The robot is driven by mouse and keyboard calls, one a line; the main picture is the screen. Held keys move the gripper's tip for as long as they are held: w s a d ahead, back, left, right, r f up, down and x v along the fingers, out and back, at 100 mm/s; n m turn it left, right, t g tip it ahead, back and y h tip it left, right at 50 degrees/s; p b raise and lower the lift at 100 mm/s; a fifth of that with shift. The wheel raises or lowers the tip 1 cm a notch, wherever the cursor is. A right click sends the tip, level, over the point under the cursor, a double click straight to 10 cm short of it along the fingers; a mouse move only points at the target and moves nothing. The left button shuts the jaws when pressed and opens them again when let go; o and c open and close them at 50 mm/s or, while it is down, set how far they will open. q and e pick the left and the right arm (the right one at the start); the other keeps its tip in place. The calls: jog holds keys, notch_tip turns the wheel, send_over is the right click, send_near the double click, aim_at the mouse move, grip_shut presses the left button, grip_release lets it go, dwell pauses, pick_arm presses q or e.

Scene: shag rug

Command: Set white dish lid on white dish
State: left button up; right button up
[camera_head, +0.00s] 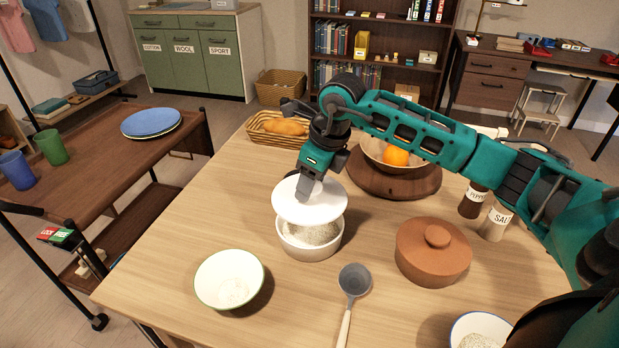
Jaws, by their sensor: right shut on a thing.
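The white dish (309,248) stands on the wooden table with a pale grainy filling showing inside. The white lid (309,207) is a round disc held above the dish, with a gap at the front through which the filling shows. The lid looks slightly offset toward the back left of the dish. My right gripper (311,189) reaches down from above and is shut on the white lid at its top; the fingertips hide the lid's handle. My left gripper is not in view.
A white bowl (229,279), a grey ladle (354,281) and a terracotta lidded pot (433,252) stand close by. Pepper (473,200) and salt (495,222) shakers are at right. Behind are a fruit bowl (372,156) and bread basket (256,137).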

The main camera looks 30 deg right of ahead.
aim_at(316, 198)
jog(key=shift+f+b, duration=0.35)
jog(key=shift+f, duration=0.2)
notch_tip(316, 198, down, 4)
jog(key=b, duration=0.2)
jog(key=shift+r+b, duration=0.25)
jog(key=shift+b, duration=0.05)
jog(key=shift+f+b, duration=0.3)
jog(key=shift+f, duration=0.15)
pick_arm(q)
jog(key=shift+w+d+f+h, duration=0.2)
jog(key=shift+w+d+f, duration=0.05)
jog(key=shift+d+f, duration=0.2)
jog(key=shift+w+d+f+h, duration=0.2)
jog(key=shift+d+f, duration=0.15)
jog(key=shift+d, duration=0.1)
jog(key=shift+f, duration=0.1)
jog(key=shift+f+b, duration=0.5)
jog(key=shift+b, duration=0.05)
pick_arm(e)
jog(key=shift+f, duration=0.65)
jog(key=o, duration=0.9)
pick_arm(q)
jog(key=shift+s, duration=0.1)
